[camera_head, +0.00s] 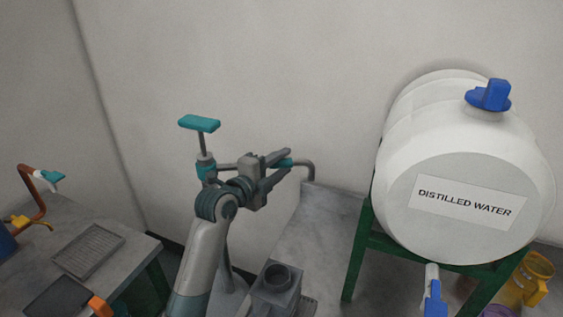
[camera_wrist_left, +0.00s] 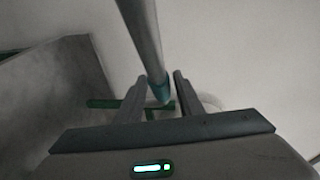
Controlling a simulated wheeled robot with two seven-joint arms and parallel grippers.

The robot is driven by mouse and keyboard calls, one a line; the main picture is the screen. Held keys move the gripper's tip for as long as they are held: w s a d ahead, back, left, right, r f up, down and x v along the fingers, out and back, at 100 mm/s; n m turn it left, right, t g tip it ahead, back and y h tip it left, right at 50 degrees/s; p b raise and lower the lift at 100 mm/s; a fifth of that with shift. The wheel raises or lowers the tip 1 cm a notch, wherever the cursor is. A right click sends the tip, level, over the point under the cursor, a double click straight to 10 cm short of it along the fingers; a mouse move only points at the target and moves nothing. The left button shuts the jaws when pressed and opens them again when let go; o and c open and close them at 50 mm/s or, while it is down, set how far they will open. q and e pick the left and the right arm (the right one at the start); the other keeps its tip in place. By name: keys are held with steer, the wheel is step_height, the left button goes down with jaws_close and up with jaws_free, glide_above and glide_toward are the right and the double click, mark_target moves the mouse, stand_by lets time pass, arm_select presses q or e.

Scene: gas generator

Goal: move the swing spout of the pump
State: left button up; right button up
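The pump has a teal T-shaped handle (camera_head: 199,123) on a thin upright rod, with a teal and grey body (camera_head: 206,170) below. Its grey swing spout (camera_head: 308,166) runs to the right and bends down at the end. A teal sleeve (camera_head: 286,162) is on the spout. My left gripper (camera_head: 287,162) is at this sleeve, its two fingers apart on either side of it. In the left wrist view the spout (camera_wrist_left: 143,35) and its teal sleeve (camera_wrist_left: 162,90) lie between the fingers, with small gaps showing. My right gripper is not in view.
A white distilled water tank (camera_head: 430,150) stands on a green frame (camera_head: 358,250) at right. A grey box with a round opening (camera_head: 277,278) is below the gripper. A grey table (camera_head: 125,255) with a tray and a copper pipe is at left. The wall is behind.

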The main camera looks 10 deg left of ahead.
arm_select(q)
jaws_close()
